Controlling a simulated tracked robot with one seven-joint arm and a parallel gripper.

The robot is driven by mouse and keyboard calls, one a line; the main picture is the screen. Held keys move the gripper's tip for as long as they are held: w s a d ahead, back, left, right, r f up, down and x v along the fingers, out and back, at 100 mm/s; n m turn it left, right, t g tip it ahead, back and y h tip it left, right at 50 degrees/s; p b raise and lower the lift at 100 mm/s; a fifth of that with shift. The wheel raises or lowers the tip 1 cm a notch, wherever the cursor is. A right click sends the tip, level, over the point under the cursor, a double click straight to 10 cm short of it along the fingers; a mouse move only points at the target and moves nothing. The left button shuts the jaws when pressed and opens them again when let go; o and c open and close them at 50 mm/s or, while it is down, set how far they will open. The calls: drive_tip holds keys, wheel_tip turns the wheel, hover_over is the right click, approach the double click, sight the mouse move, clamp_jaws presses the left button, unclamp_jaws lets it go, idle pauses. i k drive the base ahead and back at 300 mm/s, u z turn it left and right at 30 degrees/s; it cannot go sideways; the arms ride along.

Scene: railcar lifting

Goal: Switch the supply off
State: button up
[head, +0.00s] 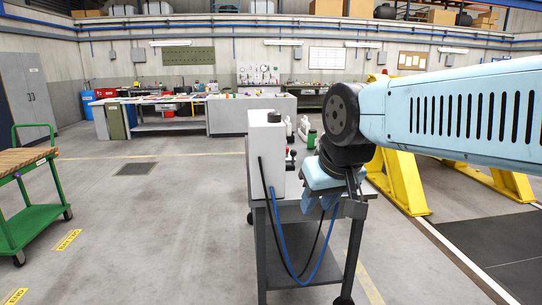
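A white box-shaped unit (266,150), which looks like the supply, stands upright on a grey wheeled cart (258,203). A black hose and a blue hose (284,243) hang from it in loops below the cart top. Small red and black parts (291,158) show at its right side; I cannot tell which is the switch or how it is set. My gripper (338,206) is low over the right part of the cart, right of the unit and apart from it in the picture. My wrist mostly hides its fingers, so its opening is unclear.
White and green items (304,132) stand at the cart's far side, partly behind my arm. Yellow steel stands (402,178) are at the right. A green trolley (35,205) with a wooden top is at the left. The floor between trolley and cart is clear.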

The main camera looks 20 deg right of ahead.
sight(293, 159)
drive_tip(key=z, duration=0.3)
drive_tip(key=i, duration=1.15)
drive_tip(key=z, duration=0.6)
